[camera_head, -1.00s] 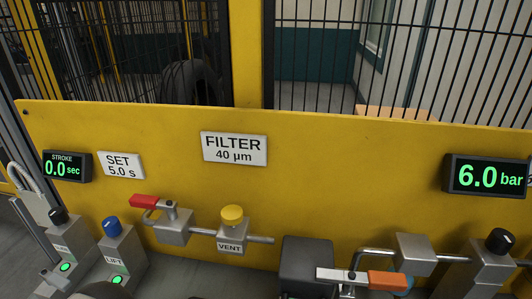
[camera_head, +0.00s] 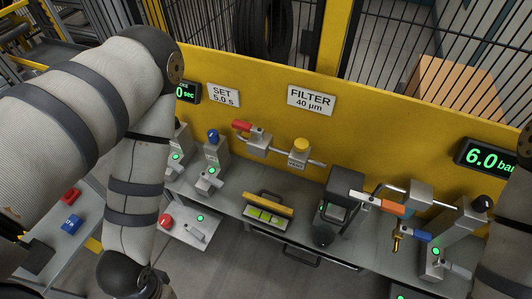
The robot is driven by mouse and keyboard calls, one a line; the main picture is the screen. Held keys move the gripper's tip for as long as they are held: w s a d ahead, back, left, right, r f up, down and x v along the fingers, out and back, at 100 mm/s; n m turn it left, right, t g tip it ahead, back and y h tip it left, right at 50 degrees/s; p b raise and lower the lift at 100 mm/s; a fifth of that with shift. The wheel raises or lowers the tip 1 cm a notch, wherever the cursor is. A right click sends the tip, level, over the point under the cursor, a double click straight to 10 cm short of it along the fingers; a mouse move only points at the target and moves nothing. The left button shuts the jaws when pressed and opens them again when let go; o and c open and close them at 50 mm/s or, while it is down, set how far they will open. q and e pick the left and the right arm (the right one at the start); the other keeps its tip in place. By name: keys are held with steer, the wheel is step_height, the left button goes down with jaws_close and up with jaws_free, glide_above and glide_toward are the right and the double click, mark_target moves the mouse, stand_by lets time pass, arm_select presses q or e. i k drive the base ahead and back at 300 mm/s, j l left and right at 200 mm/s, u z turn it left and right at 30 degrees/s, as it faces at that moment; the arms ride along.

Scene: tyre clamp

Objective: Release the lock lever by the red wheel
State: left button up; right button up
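I see no red wheel and cannot make out a lock lever beside one. The red parts in view are a small red lever handle (camera_head: 242,126) on a valve at the yellow panel, a round red button (camera_head: 165,221) on a low shelf, and a red block (camera_head: 70,195) at the lower left. My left arm fills the left side and runs down to the bottom edge; its gripper is out of frame. My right arm shows only at the right edge, its gripper also out of frame.
A grey bench (camera_head: 285,226) runs along the yellow panel (camera_head: 400,122). It carries posts with green lights, a tray with a yellow handle (camera_head: 268,204), a dark box (camera_head: 342,190), and orange and blue levers (camera_head: 393,207). A black mesh fence stands behind. Grey floor is clear in front.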

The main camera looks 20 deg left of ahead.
mark_target(194, 232)
steer(key=j+u, duration=0.5)
steer(key=u, duration=0.8)
